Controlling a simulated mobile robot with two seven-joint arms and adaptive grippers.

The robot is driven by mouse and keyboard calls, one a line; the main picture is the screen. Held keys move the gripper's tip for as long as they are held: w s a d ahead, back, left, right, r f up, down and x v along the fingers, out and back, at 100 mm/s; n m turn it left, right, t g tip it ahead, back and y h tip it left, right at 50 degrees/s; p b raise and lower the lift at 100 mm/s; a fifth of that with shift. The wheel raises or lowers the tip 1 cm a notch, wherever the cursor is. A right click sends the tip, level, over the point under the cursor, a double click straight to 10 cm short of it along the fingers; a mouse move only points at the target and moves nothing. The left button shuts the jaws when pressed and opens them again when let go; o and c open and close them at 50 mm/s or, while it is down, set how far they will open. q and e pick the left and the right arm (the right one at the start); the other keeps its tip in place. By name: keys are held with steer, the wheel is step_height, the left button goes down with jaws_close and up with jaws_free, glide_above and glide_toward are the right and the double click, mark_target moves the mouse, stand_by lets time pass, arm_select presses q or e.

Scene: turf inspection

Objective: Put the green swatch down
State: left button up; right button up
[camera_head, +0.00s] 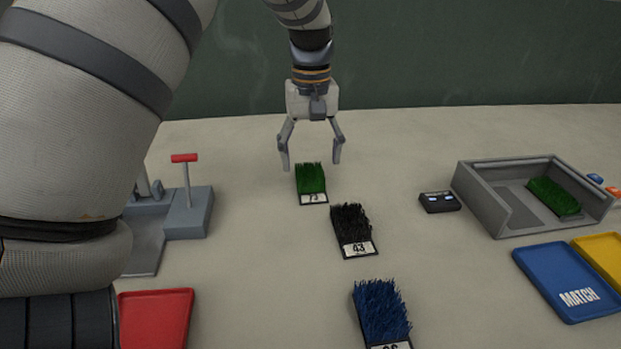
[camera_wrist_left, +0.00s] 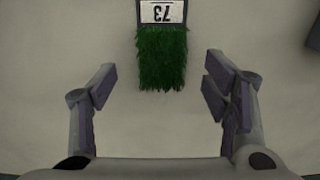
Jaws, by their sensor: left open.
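The green swatch (camera_head: 311,178) is a small tufted turf piece with a white label reading 73. It lies on the table at the far end of a row of swatches. It also shows in the left wrist view (camera_wrist_left: 161,58), label away from the gripper. My left gripper (camera_head: 311,165) is open and empty, just above and behind the green swatch. In the left wrist view the fingers (camera_wrist_left: 160,85) stand apart on both sides, with gaps between them and the turf. My right gripper is not in view.
A black swatch (camera_head: 352,225) labelled 43 and a blue swatch (camera_head: 381,312) lie nearer. A grey open box (camera_head: 480,200) with another green swatch (camera_head: 554,197) stands right, near a blue MATCH tray (camera_head: 565,282) and yellow tray (camera_head: 602,258). A red tray (camera_head: 155,318) and grey lever device (camera_head: 188,213) are left.

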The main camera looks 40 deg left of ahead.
mark_target(310, 172)
arm_select(q)
step_height(310, 172, down, 4)
steer(key=shift+s+r, duration=0.1)
steer(key=c, duration=0.9)
steer(key=shift+c, duration=0.2)
step_height(310, 172, up, 3)
steer(key=shift+f, duration=0.1)
steer(key=s+d+r+p, duration=0.2)
steer(key=s+d+r, duration=0.7)
steer(key=s+r, duration=0.1)
steer(key=shift+s+d, duration=0.2)
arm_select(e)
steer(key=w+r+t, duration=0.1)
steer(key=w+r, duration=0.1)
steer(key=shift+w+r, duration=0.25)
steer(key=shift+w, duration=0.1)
